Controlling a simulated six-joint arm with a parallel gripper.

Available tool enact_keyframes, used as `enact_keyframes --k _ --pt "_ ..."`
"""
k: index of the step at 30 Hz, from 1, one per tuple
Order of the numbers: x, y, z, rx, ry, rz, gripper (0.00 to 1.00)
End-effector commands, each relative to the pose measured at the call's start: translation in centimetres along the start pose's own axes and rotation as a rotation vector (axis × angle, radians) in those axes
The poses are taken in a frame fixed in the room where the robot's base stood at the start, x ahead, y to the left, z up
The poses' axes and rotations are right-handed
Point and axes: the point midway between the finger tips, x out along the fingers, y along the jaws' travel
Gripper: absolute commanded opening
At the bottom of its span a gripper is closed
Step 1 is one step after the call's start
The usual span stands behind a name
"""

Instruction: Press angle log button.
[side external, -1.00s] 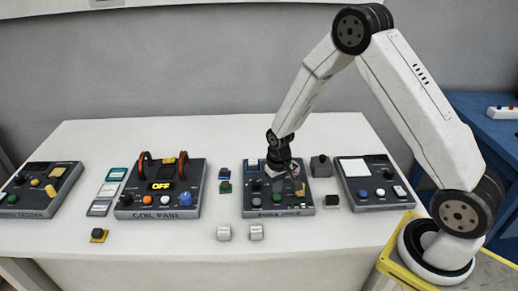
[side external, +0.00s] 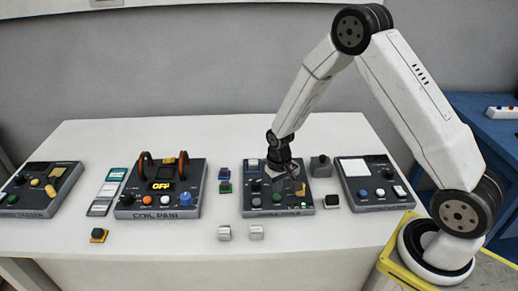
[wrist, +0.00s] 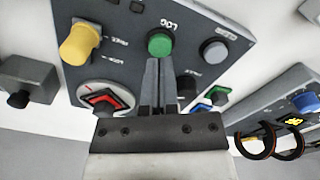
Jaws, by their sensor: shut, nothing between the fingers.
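The angle panel (side external: 250,208) is a dark box right of the middle of the bench, under my gripper (side external: 290,178). In the wrist view, the round green button (wrist: 160,43) sits on this panel (wrist: 187,42) beside the word LOG. My gripper (wrist: 160,62) is shut and empty, its two fingers together. Its tips point at the green button and appear just beside its edge in the picture. I cannot tell whether they touch it. The green button also shows in the side view (side external: 277,199), below the gripper.
On the same panel are a yellow knob (wrist: 80,45), a grey button (wrist: 214,51) and a red-marked dial (wrist: 103,98). The coil pair panel (side external: 130,212), showing OFF, stands to the left. Another panel (side external: 375,182) with a white plate stands to the right. Small blocks lie between panels.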

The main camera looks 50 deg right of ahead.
Motion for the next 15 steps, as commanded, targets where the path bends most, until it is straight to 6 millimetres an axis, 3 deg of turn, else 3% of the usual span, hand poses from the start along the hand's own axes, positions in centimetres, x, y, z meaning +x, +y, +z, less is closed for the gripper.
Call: enact_keyframes --k 15 --pt "1.08 0.00 0.00 0.000 -0.001 0.000 0.00"
